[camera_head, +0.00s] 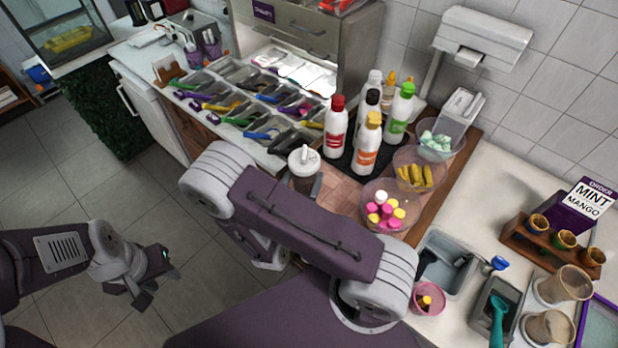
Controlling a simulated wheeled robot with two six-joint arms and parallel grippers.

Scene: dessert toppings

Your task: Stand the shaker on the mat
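The shaker (304,160), a clear jar with brown contents and a white lid, stands upright on the brown wooden counter, left of the sauce bottles. Its lower part is hidden behind my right arm. A dark mat (342,164) shows under the sauce bottles, just right of the shaker; the shaker looks beside it, though its base is hidden. My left gripper (150,283) is at lower left over the floor, far from the shaker, open and empty. My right arm crosses the middle of the view; its gripper is hidden behind the arm.
Sauce bottles (367,146) crowd the mat. Bowls of toppings (384,213) stand to its right. A rack of compartments with colored scoops (250,105) lies left of the shaker. Grey tubs (452,262) and a cone holder (550,243) are at right.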

